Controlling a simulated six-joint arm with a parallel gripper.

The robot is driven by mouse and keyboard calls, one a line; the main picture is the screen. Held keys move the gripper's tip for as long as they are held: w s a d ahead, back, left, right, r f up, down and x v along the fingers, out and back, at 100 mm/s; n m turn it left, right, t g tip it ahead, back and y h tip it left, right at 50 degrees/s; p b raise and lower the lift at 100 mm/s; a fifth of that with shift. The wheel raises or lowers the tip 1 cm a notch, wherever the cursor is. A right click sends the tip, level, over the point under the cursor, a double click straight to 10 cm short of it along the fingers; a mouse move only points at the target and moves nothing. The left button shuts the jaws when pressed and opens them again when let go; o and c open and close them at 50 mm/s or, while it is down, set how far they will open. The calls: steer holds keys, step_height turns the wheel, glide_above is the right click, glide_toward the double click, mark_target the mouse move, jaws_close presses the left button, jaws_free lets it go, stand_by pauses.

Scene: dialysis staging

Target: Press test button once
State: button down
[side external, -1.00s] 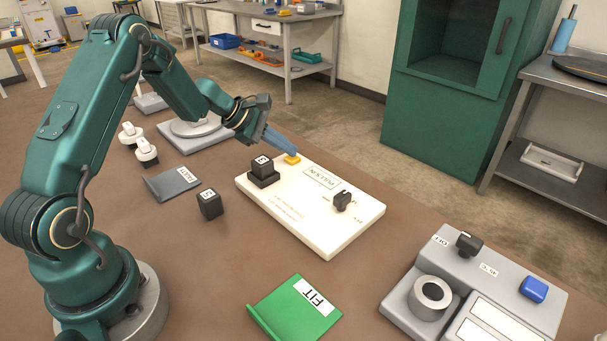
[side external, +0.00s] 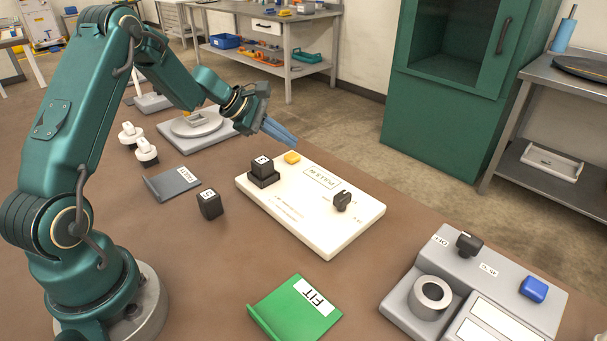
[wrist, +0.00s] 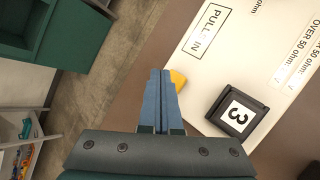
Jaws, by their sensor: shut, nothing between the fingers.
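In the wrist view, the yellow button (wrist: 179,79) shows partly, just beyond and right of the fingertips. My gripper (side external: 296,145) has its blue fingers shut and empty. Its tips are above the button and apart from it in the side view. In the wrist view, my gripper (wrist: 160,74) hides part of the button's left side.
A black block marked 3 (side external: 263,170) stands in a holder on the panel. A black knob (side external: 342,200) is on the panel's right. A loose black cube (side external: 210,204), a green FIT plate (side external: 297,310) and a grey device (side external: 480,295) stand on the brown table.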

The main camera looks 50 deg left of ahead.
mark_target(287, 156)
steer(key=shift+r, duration=2.3)
steer(key=shift+d, duration=0.1)
steer(key=s+d+r+m, duration=0.1)
steer(key=d+r+m, duration=0.3)
steer(key=d+r, duration=0.45)
steer(key=s+d+r+m+h, duration=0.1)
steer(key=s+d+r+m, duration=0.3)
steer(key=s+d+m, duration=0.25)
steer(key=s+d+f+m+g+y, duration=0.1)
steer(key=s+d+m, duration=0.15)
steer(key=s, duration=0.35)
steer(key=s+d+m+g+y, duration=0.1)
steer(key=s+d+m, duration=0.1)
steer(key=s+m, duration=0.35)
steer(key=s+a+f+m+y, duration=0.2)
steer(key=s+a+f+m, duration=0.1)
steer(key=s+a+f, duration=0.2)
steer(key=s+f, duration=0.1)
steer(key=s, duration=0.1)
steer(key=shift+s+f+m+g+y, duration=0.15)
steer(key=shift+s+m+g+y, duration=0.2)
steer(key=shift+s+g+y, duration=0.05)
